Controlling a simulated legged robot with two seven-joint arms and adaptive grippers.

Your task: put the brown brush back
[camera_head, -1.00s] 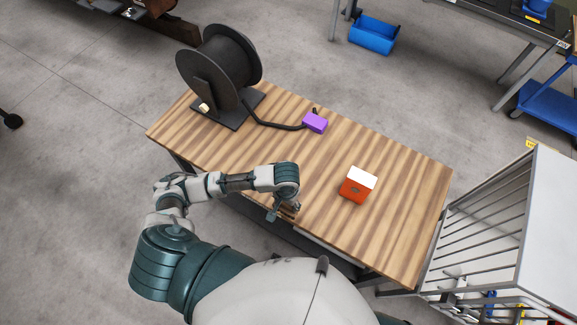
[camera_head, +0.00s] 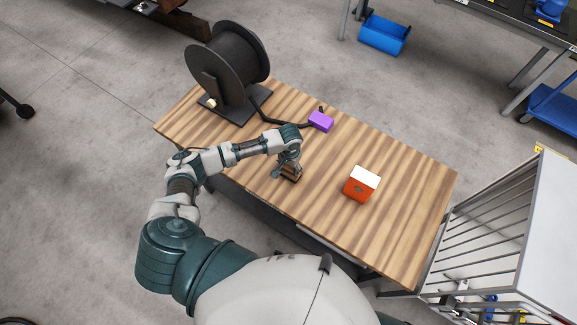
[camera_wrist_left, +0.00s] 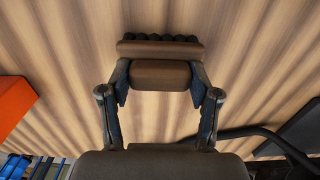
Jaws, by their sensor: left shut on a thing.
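The brown brush (camera_wrist_left: 160,74) is between the fingers of my left gripper (camera_wrist_left: 160,85) in the left wrist view, with its dark bristles at the far side. In the head view the left gripper (camera_head: 287,170) is over the near part of the wooden table (camera_head: 390,225), with the brush (camera_head: 291,174) partly hidden below it. The gripper is shut on the brush. I cannot tell whether the brush touches the tabletop. My right gripper is not in view.
An orange box with a white top (camera_head: 361,183) stands right of the gripper. A purple block (camera_head: 321,121) and a black cable reel (camera_head: 228,68) are behind it. A barred cart (camera_head: 500,230) stands at the table's right end.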

